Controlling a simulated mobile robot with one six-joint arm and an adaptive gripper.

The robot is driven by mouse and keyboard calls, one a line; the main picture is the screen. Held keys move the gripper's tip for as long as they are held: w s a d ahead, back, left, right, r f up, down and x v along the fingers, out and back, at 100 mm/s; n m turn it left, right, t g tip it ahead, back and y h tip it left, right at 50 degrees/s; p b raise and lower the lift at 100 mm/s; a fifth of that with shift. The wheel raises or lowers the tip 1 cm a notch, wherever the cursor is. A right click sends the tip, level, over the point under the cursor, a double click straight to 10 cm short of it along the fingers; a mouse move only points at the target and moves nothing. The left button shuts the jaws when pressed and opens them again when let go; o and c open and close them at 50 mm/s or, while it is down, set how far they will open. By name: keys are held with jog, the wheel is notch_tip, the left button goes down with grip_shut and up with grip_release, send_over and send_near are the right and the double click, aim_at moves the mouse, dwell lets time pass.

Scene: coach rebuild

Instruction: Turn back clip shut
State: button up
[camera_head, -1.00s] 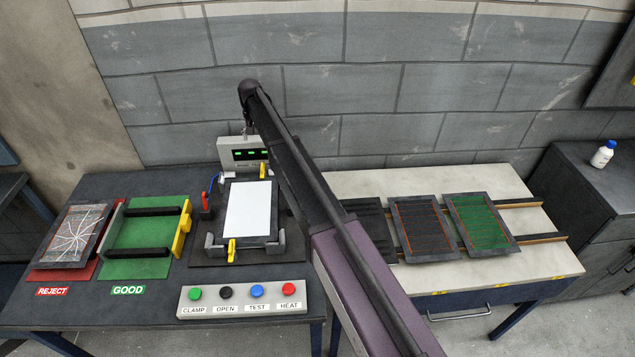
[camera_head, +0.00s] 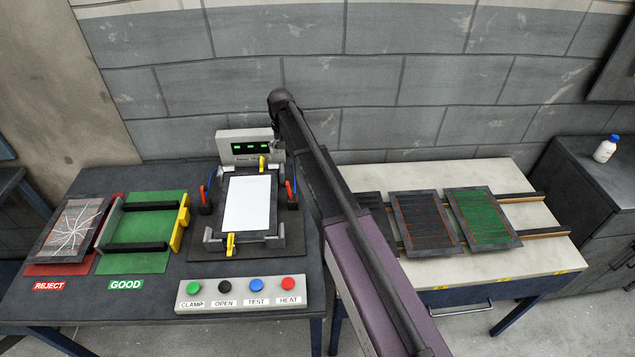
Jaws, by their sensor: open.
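The test fixture holds a dark-framed panel with a white face (camera_head: 248,203). The yellow back clip (camera_head: 262,165) stands at the panel's far edge, in front of the display box. A yellow front clip (camera_head: 230,245) stands at the near edge. At this size I cannot tell whether the back clip lies over the frame. My gripper (camera_head: 276,143) hangs below the end of my arm, beside the right end of the display box, right of and behind the back clip. It is small and partly hidden by my arm; it is open and apart from the clip.
The display box (camera_head: 245,147) shows green lights. A button box (camera_head: 240,294) lies in front. The GOOD rack (camera_head: 140,240) and REJECT tray (camera_head: 62,269) are left. Panels (camera_head: 424,222) lie on rails at right.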

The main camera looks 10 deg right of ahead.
jog(key=s+d+f+b, duration=0.2)
jog(key=s+d, duration=0.7)
jog(key=s, duration=0.4)
jog(key=shift+d+f, duration=0.25)
jog(key=shift+f, duration=0.05)
jog(key=shift+s, duration=0.1)
jog(key=s+d, duration=0.4)
jog(key=s, duration=0.5)
jog(key=s+d, duration=0.4)
jog(key=s, duration=0.5)
jog(key=shift+s+d, duration=0.35)
jog(key=shift+s, duration=0.05)
jog(key=c, duration=0.6)
jog(key=shift+a, duration=0.15)
